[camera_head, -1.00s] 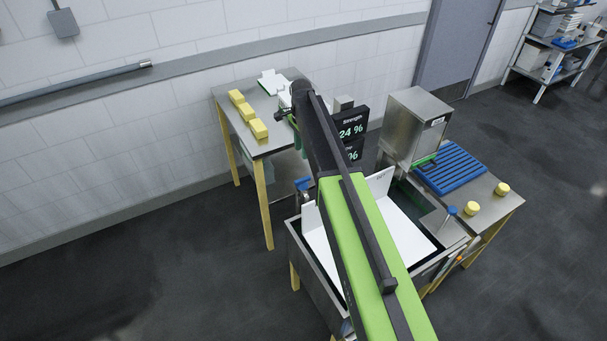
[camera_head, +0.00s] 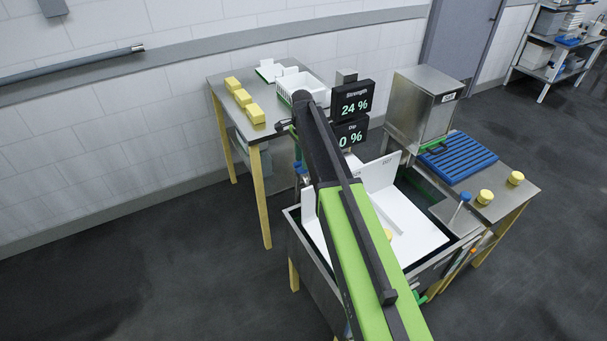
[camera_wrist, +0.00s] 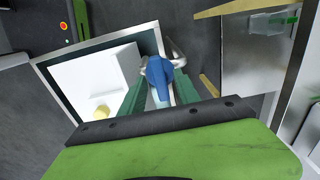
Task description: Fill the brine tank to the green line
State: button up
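The steel brine tank (camera_head: 312,262) stands at the lower middle in the head view, with white panels inside. It also shows in the wrist view (camera_wrist: 152,36), with a yellow cheese block (camera_wrist: 101,113) in it. A blue tap handle (camera_wrist: 158,78) is at the tank's corner in the wrist view; a blue part (camera_head: 299,168) shows at the tank's left rear in the head view. My gripper (camera_wrist: 161,70) has its green fingers apart, one on each side of the blue handle; contact is unclear. My arm hides part of the tank. I cannot make out the green line or the liquid level.
Displays (camera_head: 351,103) read Strength 24 % and Dip 0 %. A table (camera_head: 220,92) at left holds yellow blocks and a white basket (camera_head: 302,84). To the right are a steel box (camera_head: 421,105), a blue rack (camera_head: 458,157), yellow blocks and another blue-topped handle (camera_head: 465,197).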

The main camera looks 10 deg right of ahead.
notch_tip(320, 180, down, 2)
jog(key=shift+f+b, duration=0.15)
jog(key=shift+b, duration=0.3)
grip_shut()
jog(key=shift+d, duration=0.15)
jog(key=shift+w, duration=0.1)
